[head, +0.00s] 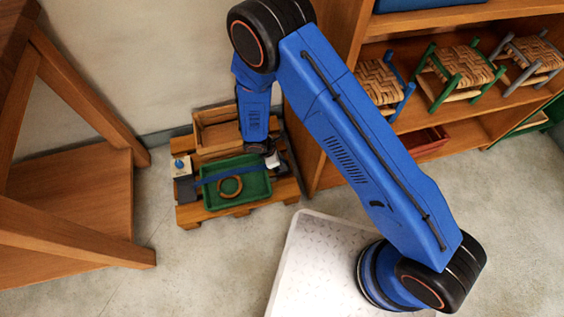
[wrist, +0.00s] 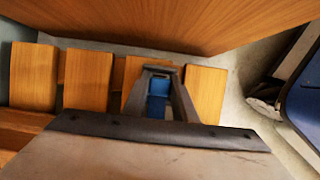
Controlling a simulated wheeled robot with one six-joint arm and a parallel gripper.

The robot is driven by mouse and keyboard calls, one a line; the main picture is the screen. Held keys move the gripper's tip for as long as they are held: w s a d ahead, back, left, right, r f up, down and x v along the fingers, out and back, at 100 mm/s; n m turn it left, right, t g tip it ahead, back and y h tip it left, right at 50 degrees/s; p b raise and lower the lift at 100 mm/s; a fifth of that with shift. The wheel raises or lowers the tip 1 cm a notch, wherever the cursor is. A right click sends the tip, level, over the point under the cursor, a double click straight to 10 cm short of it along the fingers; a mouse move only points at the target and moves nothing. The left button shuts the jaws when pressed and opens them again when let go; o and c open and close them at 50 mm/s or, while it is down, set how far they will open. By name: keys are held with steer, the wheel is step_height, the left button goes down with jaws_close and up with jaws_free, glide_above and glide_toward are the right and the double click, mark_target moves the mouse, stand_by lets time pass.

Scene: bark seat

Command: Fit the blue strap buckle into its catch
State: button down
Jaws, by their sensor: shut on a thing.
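The blue strap (head: 215,177) runs from a grey box with a blue knob (head: 182,178) on the left, across a green tray (head: 250,188), towards my gripper (head: 271,158). My gripper is low over the right side of the pallet. In the wrist view it is shut on the blue buckle (wrist: 157,100), which shows between the two dark fingers. A dark edge lies across the fingertips; I cannot tell whether it belongs to the catch. The catch is not clearly seen in either view, and I cannot tell whether the buckle touches it.
The tray stands on a wooden pallet (head: 187,216) and holds a brown ring (head: 230,187). A wooden crate (head: 213,132) stands behind it. A shelf with woven stools (head: 460,72) rises close on the right, and a wooden frame (head: 95,195) stands left. Floor in front is clear.

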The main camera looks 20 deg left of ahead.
steer(key=shift+f, duration=0.25)
steer(key=c, duration=1.5)
jaws_free()
steer(key=shift+o, duration=0.2)
steer(key=shift+r, duration=0.45)
steer(key=v, duration=1.1)
steer(key=shift+s+a+r, duration=0.15)
steer(key=shift+r, duration=0.15)
steer(key=shift+s, duration=0.1)
